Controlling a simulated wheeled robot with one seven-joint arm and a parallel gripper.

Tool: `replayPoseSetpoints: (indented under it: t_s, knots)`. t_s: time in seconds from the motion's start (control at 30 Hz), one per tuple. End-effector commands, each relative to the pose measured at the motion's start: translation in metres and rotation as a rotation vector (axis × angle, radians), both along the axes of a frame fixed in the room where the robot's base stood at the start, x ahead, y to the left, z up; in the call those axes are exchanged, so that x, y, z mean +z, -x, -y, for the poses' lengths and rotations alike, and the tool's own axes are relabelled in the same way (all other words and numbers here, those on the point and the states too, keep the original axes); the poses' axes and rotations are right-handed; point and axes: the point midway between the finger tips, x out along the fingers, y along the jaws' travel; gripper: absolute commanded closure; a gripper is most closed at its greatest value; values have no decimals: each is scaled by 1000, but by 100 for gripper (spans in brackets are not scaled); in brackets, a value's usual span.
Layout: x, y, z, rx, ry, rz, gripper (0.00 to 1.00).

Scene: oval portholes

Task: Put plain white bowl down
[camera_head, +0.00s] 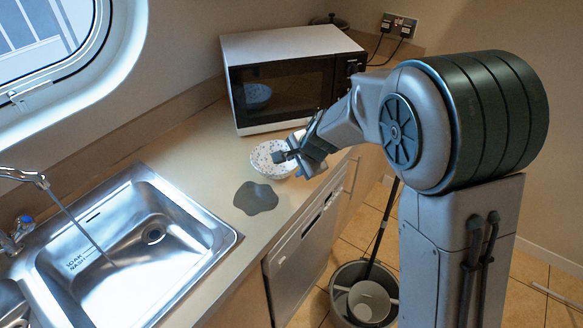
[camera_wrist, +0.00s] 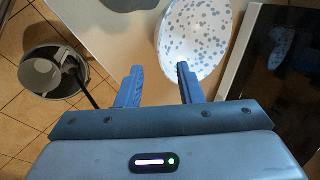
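A white bowl with grey-blue speckles (camera_head: 268,160) stands upright on the counter in front of the microwave. It also shows at the top of the wrist view (camera_wrist: 205,30). No plain white bowl is clearly visible on the counter. My gripper (camera_head: 291,163) is at the bowl's near right side, by the counter edge. In the wrist view my gripper (camera_wrist: 158,78) is open, its fingers wide apart with nothing held between them. The right finger overlaps the bowl's rim in the picture; I cannot tell whether it touches.
A microwave (camera_head: 290,88) stands behind the bowl. A dark grey flat patch (camera_head: 256,198) lies on the counter before it. The steel sink (camera_head: 130,255) is at left. A bucket (camera_head: 345,272) with a pale round piece and a stick stands on the floor.

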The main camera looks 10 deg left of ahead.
Motion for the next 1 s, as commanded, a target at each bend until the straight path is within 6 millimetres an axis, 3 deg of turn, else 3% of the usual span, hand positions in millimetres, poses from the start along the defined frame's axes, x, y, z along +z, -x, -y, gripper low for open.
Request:
replayPoseSetpoints:
  t_s: [0.1,0.3,0.7,0.87,1.0]
  knots:
    - [21,8,8,2,-1,3,66]
    - [41,18,17,2,-1,1,66]
    - [51,22,26,8,4,3,66]
    - [72,38,63,85,50,32,66]
    - [95,72,119,217,144,72,66]
